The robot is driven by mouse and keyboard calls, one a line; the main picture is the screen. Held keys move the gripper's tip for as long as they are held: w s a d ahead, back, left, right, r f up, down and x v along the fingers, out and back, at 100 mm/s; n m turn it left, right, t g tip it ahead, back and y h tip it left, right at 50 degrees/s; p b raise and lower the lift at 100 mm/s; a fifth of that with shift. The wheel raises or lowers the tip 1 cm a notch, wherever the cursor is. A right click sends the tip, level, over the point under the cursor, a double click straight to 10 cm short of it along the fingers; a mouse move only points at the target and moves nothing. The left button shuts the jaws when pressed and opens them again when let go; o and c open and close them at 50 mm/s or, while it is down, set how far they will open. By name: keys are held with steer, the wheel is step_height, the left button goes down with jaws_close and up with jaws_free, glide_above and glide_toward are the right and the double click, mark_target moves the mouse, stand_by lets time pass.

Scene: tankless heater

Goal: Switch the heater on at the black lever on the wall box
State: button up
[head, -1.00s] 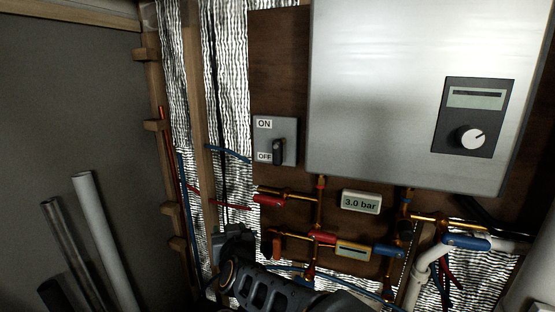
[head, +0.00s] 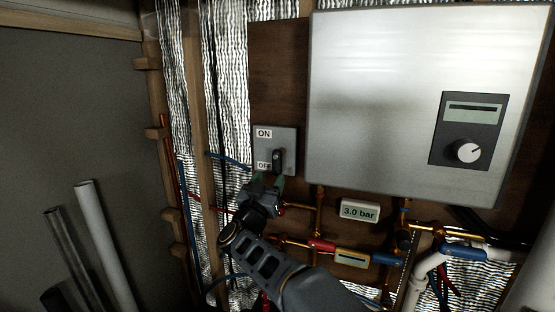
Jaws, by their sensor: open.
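The grey wall box (head: 288,138) is mounted on the brown board, left of the heater. It bears an ON label at the top and an OFF label at the bottom. Its black lever (head: 278,157) points down, beside OFF. My gripper (head: 268,180) is open, with its greenish fingertips just below the lever, at the lower edge of the box. I cannot tell whether a fingertip touches the lever. The heater (head: 380,100) is a large silvery case with a dark panel (head: 467,131), a blank-looking display and a round knob.
Pipes and valves with red (head: 322,245) and blue (head: 463,253) handles run below the heater. A gauge reading 3.0 bar (head: 359,210) sits among them. Wooden studs and foil insulation are on the left. Pale tubes (head: 104,240) lean at the lower left.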

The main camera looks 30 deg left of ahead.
mark_target(275, 168)
steer(key=p+x, duration=0.2)
steer(key=x, duration=0.5)
steer(key=shift+f+p, duration=0.1)
steer(key=shift+p, duration=0.2)
steer(key=shift+c, duration=0.2)
steer(key=c, duration=0.9)
